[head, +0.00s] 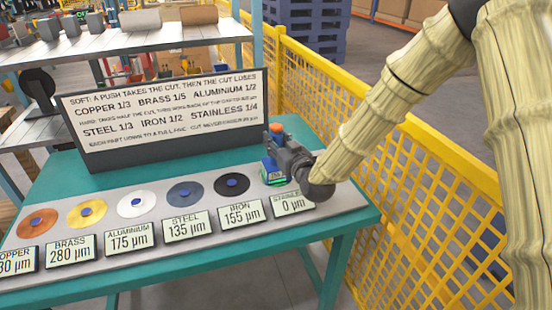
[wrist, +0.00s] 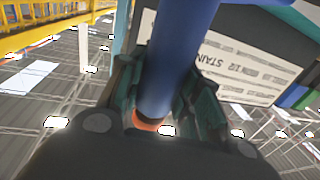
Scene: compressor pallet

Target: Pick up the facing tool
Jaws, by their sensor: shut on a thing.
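The facing tool (head: 268,172) is at the right end of the bench, at the stainless station. It has a blue body, an orange top and a small green-lit part low down. My gripper (head: 279,156) reaches it from the right and is shut around it. In the wrist view the tool's blue shaft (wrist: 175,55) runs between the two dark teal fingers of my gripper (wrist: 165,95), with an orange end below. The stainless disc is hidden behind the tool and gripper; I cannot tell whether the tool touches it.
The grey plate (head: 60,232) carries copper, brass, aluminium, steel and iron discs with readout cards. The stainless card (head: 292,204) reads 0 µm. A sign board (head: 165,115) stands behind. A yellow mesh fence (head: 420,190) runs close on the right, behind my arm.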

